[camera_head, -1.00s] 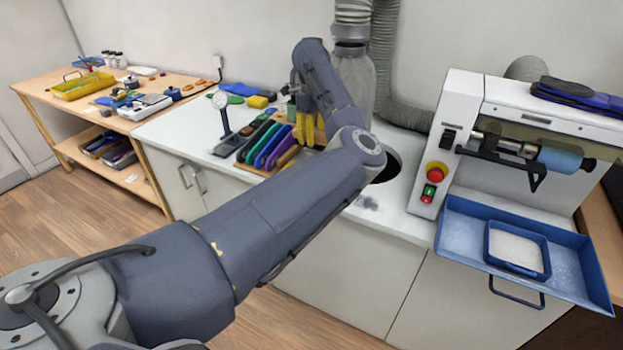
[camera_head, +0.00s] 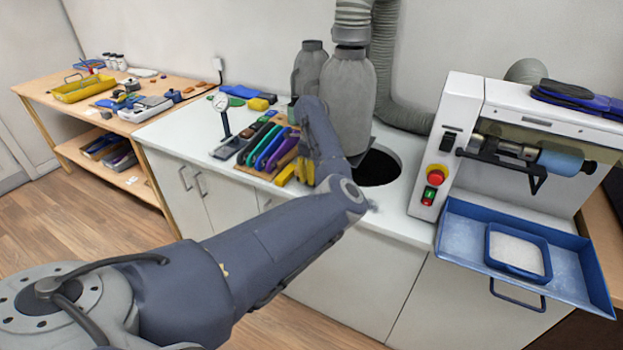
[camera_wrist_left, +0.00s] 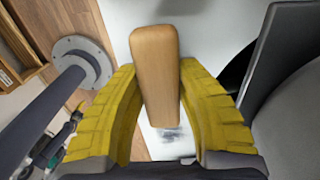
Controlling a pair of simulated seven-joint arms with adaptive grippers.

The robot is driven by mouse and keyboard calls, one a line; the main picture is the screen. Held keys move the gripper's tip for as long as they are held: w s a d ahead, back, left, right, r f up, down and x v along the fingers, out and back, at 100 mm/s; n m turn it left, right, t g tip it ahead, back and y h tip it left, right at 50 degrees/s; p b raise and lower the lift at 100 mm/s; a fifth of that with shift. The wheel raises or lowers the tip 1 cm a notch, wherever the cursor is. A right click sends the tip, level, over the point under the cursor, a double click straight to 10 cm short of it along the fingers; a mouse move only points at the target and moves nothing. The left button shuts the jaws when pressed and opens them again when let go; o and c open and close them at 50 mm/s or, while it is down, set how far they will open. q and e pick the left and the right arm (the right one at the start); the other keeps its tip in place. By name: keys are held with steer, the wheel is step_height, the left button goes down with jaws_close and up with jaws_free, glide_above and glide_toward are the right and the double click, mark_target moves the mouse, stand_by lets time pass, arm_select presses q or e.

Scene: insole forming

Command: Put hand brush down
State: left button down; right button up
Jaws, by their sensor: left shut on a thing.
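My left gripper (camera_head: 296,172) has yellow ribbed fingers and is over the front part of the white counter (camera_head: 190,135), right of the rack of coloured tools. In the left wrist view the left gripper (camera_wrist_left: 157,80) is shut on the hand brush (camera_wrist_left: 155,55), of which a plain wooden, rounded block shows between the fingers. Bristles are not visible. The brush cannot be made out in the head view. I cannot tell whether it touches the counter. My right gripper is not in view.
The tool rack (camera_head: 268,150) stands close on the left, with a dial gauge (camera_head: 223,115) beyond it. A round dark opening (camera_head: 378,168) and a grey suction bottle (camera_head: 347,90) are on the right. A white grinding machine (camera_head: 470,125) with a blue tray (camera_head: 460,225) stands further right.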

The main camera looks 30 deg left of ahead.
arm_select(q)
steer(key=shift+f, duration=0.85)
steer(key=shift+f, duration=0.15)
steer(key=c, duration=1)
jaws_free()
step_height(320, 180, up, 12)
steer(key=shift+r, duration=0.2)
